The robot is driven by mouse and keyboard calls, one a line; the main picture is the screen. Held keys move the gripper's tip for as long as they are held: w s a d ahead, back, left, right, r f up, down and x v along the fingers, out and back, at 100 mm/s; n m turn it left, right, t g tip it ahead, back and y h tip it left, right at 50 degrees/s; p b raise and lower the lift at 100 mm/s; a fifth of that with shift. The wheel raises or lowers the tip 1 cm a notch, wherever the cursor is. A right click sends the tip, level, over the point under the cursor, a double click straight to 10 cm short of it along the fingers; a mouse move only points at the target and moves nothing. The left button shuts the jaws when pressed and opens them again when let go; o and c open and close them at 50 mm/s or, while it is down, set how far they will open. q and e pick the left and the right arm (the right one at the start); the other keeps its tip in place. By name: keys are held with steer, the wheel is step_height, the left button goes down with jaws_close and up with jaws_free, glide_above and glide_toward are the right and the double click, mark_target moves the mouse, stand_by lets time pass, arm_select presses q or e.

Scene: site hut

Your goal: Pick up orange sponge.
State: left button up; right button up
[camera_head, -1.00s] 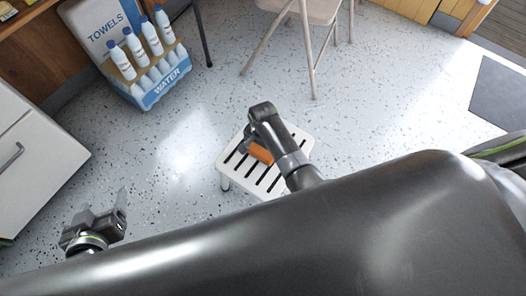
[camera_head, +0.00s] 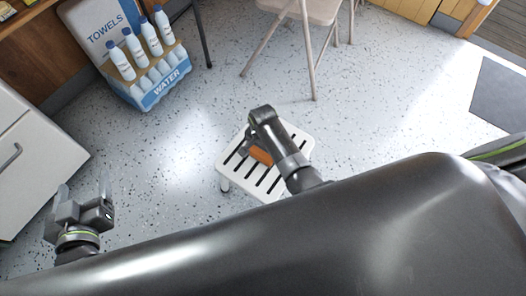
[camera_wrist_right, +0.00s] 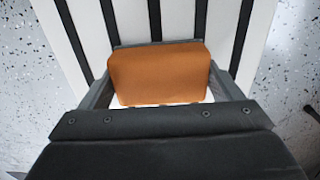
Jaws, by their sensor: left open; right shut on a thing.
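The orange sponge (camera_head: 261,155) is over the white slatted stool (camera_head: 272,186) in the head view. In the right wrist view the sponge (camera_wrist_right: 158,74) sits between the two fingers of my right gripper (camera_wrist_right: 160,85), which is shut on it. The white slats (camera_wrist_right: 220,30) show behind it; I cannot tell whether the sponge touches them. In the head view my right forearm hides part of the stool and most of the right gripper. My left gripper (camera_head: 83,200) is open and empty above the floor at the lower left.
A water bottle pack (camera_head: 157,80) and a towels box (camera_head: 104,27) stand at the upper left. A folding chair (camera_head: 306,20) stands beyond the stool. A white cabinet (camera_head: 32,150) is at the left edge. Speckled floor around the stool is clear.

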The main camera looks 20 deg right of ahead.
stand_by(0.3)
steer(key=shift+r, duration=0.15)
step_height(320, 180, up, 2)
steer(key=shift+r+p, duration=0.2)
steer(key=shift+p, duration=0.6)
step_height(320, 180, up, 2)
steer(key=shift+r+p, duration=0.25)
steer(key=shift+p, duration=0.35)
step_height(320, 180, up, 4)
steer(key=shift+f+p, duration=0.1)
steer(key=shift+p, duration=0.85)
arm_select(q)
steer(key=s+d+f+g+h, duration=0.2)
steer(key=s+f+g, duration=0.9)
steer(key=s+f, duration=0.2)
steer(key=shift+s+d+f, duration=0.25)
steer(key=shift+f, duration=0.3)
arm_select(e)
steer(key=shift+r, duration=0.5)
